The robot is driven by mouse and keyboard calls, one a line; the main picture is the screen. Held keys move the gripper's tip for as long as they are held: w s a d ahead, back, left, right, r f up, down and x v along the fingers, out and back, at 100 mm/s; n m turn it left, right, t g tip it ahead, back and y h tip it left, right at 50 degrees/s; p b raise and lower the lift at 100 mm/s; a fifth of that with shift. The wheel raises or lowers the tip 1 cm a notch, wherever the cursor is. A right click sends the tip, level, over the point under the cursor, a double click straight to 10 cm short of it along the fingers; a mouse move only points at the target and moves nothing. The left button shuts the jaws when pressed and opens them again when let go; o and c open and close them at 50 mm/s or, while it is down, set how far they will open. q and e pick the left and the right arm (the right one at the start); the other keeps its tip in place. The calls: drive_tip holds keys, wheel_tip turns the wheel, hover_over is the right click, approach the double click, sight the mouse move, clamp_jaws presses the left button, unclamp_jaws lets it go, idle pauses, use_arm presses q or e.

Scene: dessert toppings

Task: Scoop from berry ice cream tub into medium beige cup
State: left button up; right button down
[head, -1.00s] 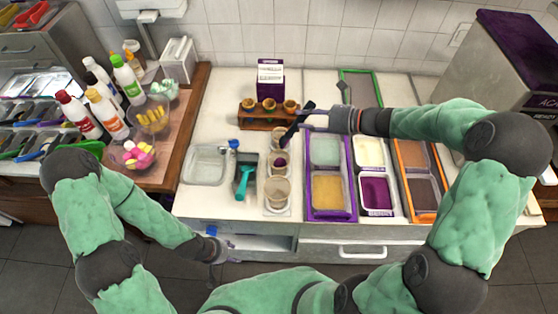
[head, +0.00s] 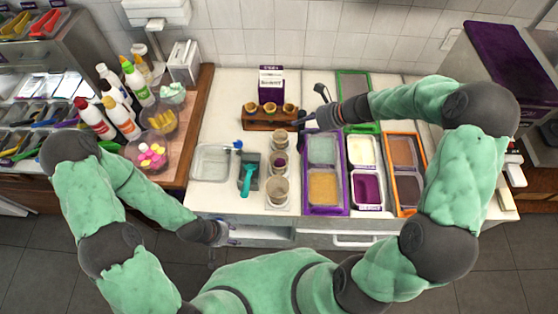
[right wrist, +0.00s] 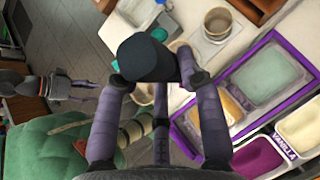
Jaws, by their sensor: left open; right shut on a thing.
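Three beige cups stand in a column left of the tubs. The middle cup (head: 281,163), apparently the medium one, has purple ice cream in it. My right gripper (head: 313,116) is shut on a dark scoop (head: 323,93) above the back of the purple tray, right of the cups. The right wrist view shows the scoop's dark round end (right wrist: 150,58) between the fingers. My left gripper (head: 226,235) is open and empty at the counter's front edge.
The front cup (head: 278,190) and back cup (head: 279,138) flank the middle one. A teal scoop (head: 246,178) lies beside a clear bin (head: 211,162). A cone rack (head: 270,117) stands behind the cups. Bottles and topping bowls crowd the left.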

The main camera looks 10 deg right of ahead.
drive_tip(key=shift+r+n+g+h+p, duration=0.4)
drive_tip(key=shift+h+p, duration=0.3)
drive_tip(key=shift+p, duration=1.95)
drive_tip(key=shift+r+n+g+h+p, duration=0.35)
drive_tip(key=shift+h+p, duration=0.35)
drive_tip(key=shift+p, duration=1.9)
drive_tip(key=shift+f+p, duration=0.15)
drive_tip(key=shift+p, duration=0.35)
drive_tip(key=shift+f, duration=0.15)
